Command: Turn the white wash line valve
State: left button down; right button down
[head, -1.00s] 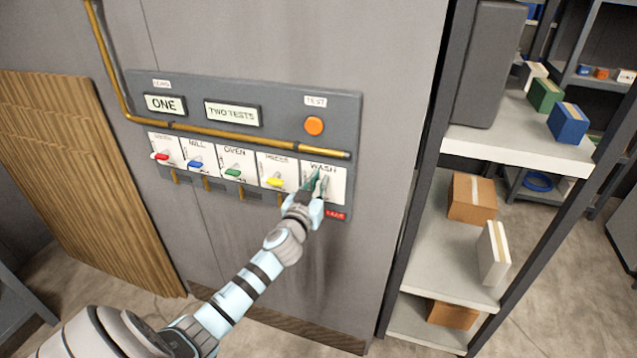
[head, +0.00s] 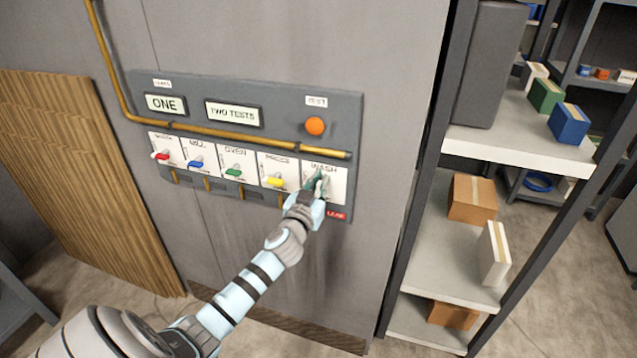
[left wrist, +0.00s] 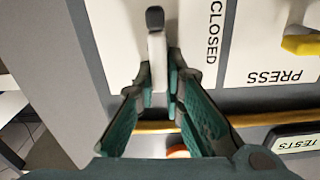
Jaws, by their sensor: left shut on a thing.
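The white wash valve handle (left wrist: 157,62), with a dark tip, shows in the left wrist view. My left gripper (left wrist: 160,88) has its two green fingers shut on the handle, one on each side. In the head view the left gripper (head: 317,183) is at the WASH plate (head: 336,184), the rightmost of the row, and covers most of the valve. The word CLOSED is printed on the plate beside the handle in the wrist view. My right gripper is not in view.
Red (head: 161,156), blue (head: 195,163), green (head: 233,172) and yellow (head: 274,181) valve handles line the panel to the left. A brass pipe (head: 240,135) runs above them. An orange TEST button (head: 315,126) is above WASH. A shelf rack (head: 520,140) stands to the right.

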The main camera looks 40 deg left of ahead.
aim_at(333, 186)
pick_arm(q)
jog(key=shift+d+f, duration=0.1)
jog(key=shift+f, duration=0.05)
jog(key=m, duration=0.2)
jog(key=d+m, duration=0.1)
jog(key=m, duration=0.2)
jog(key=f+m, duration=0.1)
jog(key=m, duration=0.2)
jog(key=shift+w+d, duration=0.25)
jog(key=shift+d, duration=0.05)
jog(key=m, duration=0.3)
jog(key=f+m, duration=0.1)
jog(key=shift+w+d+m, duration=0.1)
jog(key=shift+d+m, duration=0.25)
jog(key=shift+m, duration=0.05)
jog(key=m, duration=0.4)
jog(key=shift+f, duration=0.4)
jog(key=shift+m, duration=0.3)
jog(key=c, duration=1.7)
grip_release()
jog(key=shift+r, duration=0.1)
